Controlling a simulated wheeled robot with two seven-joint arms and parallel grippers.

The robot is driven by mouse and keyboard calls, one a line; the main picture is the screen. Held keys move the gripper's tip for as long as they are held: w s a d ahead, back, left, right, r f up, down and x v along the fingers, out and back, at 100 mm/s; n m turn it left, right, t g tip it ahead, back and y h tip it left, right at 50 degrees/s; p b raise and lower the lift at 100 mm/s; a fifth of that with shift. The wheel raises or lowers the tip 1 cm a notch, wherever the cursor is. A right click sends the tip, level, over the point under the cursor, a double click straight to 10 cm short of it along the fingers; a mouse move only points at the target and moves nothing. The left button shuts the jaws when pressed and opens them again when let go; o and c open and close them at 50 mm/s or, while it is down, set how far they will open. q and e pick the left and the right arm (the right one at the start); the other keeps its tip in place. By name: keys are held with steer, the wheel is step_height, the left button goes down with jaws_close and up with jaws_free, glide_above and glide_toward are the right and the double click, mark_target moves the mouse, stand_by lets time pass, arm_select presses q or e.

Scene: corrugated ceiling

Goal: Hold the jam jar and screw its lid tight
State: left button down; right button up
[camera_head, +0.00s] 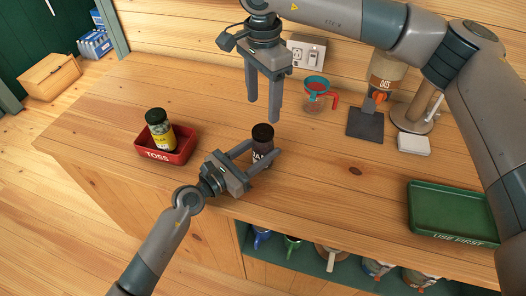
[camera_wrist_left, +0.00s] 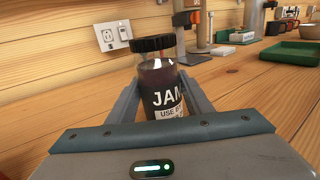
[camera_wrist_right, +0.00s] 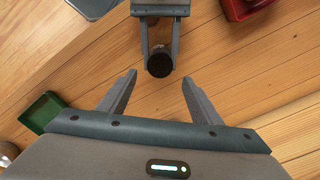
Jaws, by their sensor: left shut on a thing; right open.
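The jam jar (camera_head: 261,156) stands upright on the wooden counter, dark, with a "JAM" label facing the left wrist view (camera_wrist_left: 160,82). Its black ribbed lid (camera_wrist_left: 153,43) sits on top; I cannot tell how tight it is. The lid also shows from above in the right wrist view (camera_wrist_right: 159,66). My left gripper (camera_head: 264,148) is shut on the jar's body, a finger on each side, below the lid. My right gripper (camera_head: 263,110) is open and empty, pointing down, with its fingertips above the lid and not touching it.
A red "TOSS" tray (camera_head: 154,155) holding a yellow-labelled jar (camera_head: 160,130) is to the left. A green "USE FIRST" tray (camera_head: 452,207) is at right. Counter around the jar is clear.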

mark_target(263, 131)
steer(key=n, duration=0.3)
steer(key=shift+f, duration=0.15)
stand_by(0.4)
steer(key=shift+f, duration=3.85)
steer(key=c, duration=1.1)
